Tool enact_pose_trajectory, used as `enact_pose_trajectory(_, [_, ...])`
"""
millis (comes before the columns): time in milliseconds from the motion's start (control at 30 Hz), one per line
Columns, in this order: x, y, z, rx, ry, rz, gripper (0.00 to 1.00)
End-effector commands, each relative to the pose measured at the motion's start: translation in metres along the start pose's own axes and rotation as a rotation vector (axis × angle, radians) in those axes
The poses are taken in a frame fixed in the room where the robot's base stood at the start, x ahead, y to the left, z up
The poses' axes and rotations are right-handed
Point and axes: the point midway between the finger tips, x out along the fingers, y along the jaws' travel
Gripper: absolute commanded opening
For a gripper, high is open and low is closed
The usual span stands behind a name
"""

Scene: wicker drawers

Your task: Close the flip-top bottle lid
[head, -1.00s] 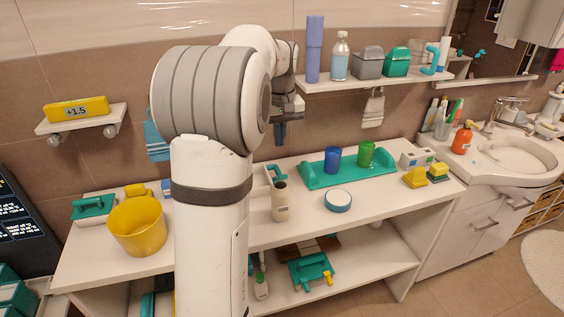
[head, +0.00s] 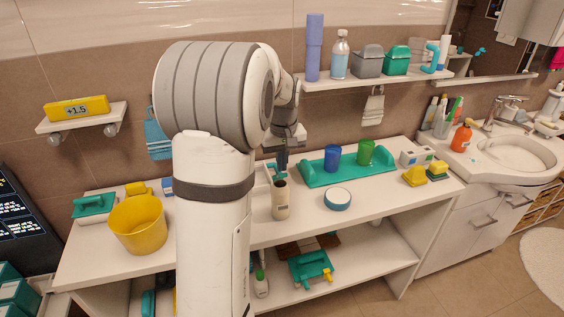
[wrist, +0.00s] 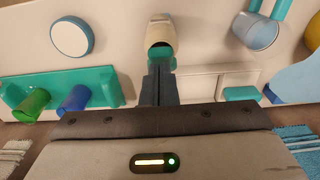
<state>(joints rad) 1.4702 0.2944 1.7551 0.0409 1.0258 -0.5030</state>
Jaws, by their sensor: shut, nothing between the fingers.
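The beige bottle (head: 281,202) stands upright on the white counter, with a dark label on its front. Its teal flip-top lid (head: 273,168) stands up at the back of the bottle's top, and the dark opening shows. My gripper (head: 282,172) is shut and empty, pointing down just above and behind the bottle's mouth. In the wrist view, the shut fingers (wrist: 159,68) reach up to the teal lid (wrist: 161,50) and partly hide it; the bottle (wrist: 160,30) lies just beyond. I cannot tell whether the fingers touch the lid.
A teal tray (head: 318,179) with blue (head: 332,157) and green (head: 365,152) cups stands to the right. A round white and blue tin (head: 338,200) sits right of the bottle. A yellow bucket (head: 138,226) is at the left. A wall shelf (head: 320,84) with bottles hangs above.

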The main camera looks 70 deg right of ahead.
Motion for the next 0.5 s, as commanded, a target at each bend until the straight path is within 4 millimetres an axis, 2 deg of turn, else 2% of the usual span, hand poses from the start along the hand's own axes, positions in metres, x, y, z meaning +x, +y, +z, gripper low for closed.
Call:
enact_pose_trajectory(267, [0.005,0.0,0.006,0.002,0.055,0.001,0.0])
enact_pose_trajectory(500, [0.014,0.001,0.016,0.003,0.169,0.002,0.0])
